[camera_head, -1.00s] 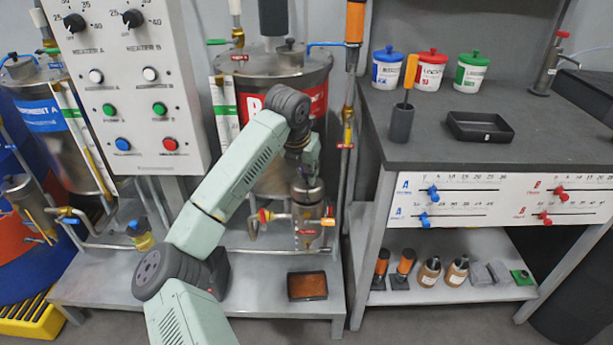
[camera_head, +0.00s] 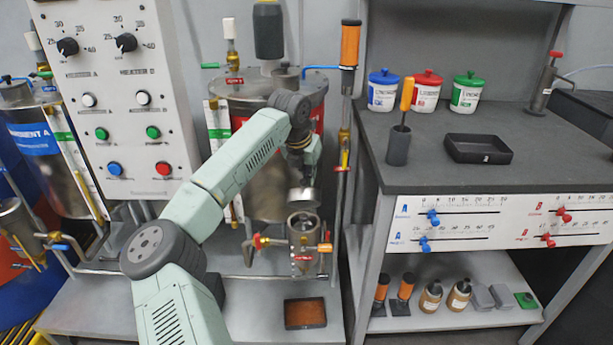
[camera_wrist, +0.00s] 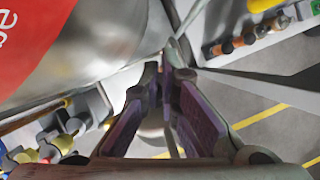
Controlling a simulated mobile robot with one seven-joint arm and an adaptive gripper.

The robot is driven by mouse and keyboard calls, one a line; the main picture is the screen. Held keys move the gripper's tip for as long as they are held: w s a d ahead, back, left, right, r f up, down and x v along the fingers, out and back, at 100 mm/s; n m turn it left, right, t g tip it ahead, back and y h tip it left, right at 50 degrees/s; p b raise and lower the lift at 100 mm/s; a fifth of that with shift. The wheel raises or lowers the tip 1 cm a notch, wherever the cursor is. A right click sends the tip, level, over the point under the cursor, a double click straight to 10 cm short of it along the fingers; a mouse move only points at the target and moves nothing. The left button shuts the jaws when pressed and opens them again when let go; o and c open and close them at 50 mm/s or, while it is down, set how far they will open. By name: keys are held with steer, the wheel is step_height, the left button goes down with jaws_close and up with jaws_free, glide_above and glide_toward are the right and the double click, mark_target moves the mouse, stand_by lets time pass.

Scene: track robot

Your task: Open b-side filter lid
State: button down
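The b-side filter (camera_head: 304,247) is an upright metal cylinder in front of the red-labelled tank, with a dark open top. Its metal lid (camera_head: 303,198) hangs just above that opening, apart from the body. My gripper (camera_head: 303,178) is shut on the lid from above, its fingers partly hidden by my wrist. In the wrist view, my gripper's purple finger pads (camera_wrist: 160,100) stand close on either side of a pale metal part, and most of the lid is hard to make out.
The b-side tank (camera_head: 262,150) stands right behind the filter. A red-handled valve (camera_head: 259,241) and an orange-handled valve (camera_head: 325,248) flank the filter. A vertical pipe (camera_head: 343,165) and the workbench (camera_head: 430,180) are to the right. A shallow brown-filled tray (camera_head: 305,313) lies below.

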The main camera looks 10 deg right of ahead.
steer(key=c, duration=1.9)
jaws_free()
steer(key=shift+w+a+f, duration=0.1)
steer(key=shift+a+f, duration=0.1)
steer(key=shift+a, duration=0.35)
steer(key=shift+w+a+f, duration=0.1)
steer(key=shift+a+f, duration=0.05)
steer(key=shift+a, duration=0.4)
steer(key=o, duration=0.4)
steer(key=shift+d+r, duration=0.1)
steer(key=shift+d, duration=0.15)
steer(key=shift+s+r, duration=0.1)
steer(key=shift+r, duration=0.15)
steer(key=v, duration=1.1)
steer(key=shift+s+r, duration=0.1)
steer(key=shift+r, duration=0.15)
